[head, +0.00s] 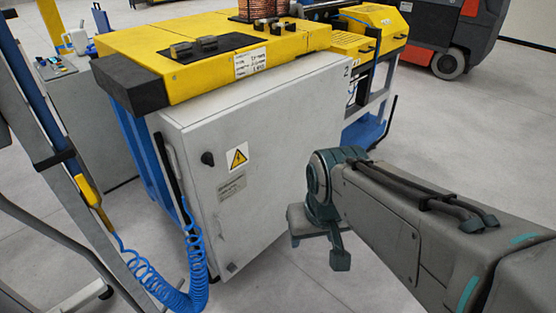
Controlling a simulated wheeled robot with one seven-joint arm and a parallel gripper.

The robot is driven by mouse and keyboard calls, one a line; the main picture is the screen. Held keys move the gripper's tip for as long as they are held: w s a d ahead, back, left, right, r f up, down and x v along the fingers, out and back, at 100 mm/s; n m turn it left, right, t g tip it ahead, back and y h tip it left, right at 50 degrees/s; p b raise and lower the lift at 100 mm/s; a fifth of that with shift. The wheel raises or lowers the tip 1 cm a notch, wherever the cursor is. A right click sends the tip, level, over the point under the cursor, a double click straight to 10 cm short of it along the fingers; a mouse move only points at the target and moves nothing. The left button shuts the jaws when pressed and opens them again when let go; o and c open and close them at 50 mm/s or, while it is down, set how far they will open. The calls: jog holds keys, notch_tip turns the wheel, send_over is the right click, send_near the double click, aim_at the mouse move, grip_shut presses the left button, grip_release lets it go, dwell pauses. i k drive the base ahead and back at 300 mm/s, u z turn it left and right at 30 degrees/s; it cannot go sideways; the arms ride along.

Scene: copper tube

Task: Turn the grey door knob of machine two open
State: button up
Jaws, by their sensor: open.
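Machine two (295,100) is a light grey cabinet with a yellow top; a "2" shows near its upper right edge. Its door knob (207,158) is small and dark, at the upper left of the cabinet's front face, left of a yellow warning triangle. The knob's exact turn angle is too small to tell. The front door looks closed. My gripper (318,250) is right of the knob and lower in the picture, in front of the cabinet's right part. It is open, pointing down, empty and apart from the cabinet.
A coiled blue hose (175,285) hangs at the cabinet's left front corner, beside a slanted blue and grey frame (45,110). A copper coil (262,8) stands on the yellow top. An orange vehicle (455,40) is at the back right. Floor before the cabinet is clear.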

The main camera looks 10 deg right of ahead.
aim_at(231, 266)
jog(key=z, duration=0.05)
jog(key=k, duration=1.15)
jog(key=u, duration=1.05)
jog(key=i, duration=1.15)
jog(key=z, duration=0.65)
jog(key=i, duration=0.4)
jog(key=z, duration=0.4)
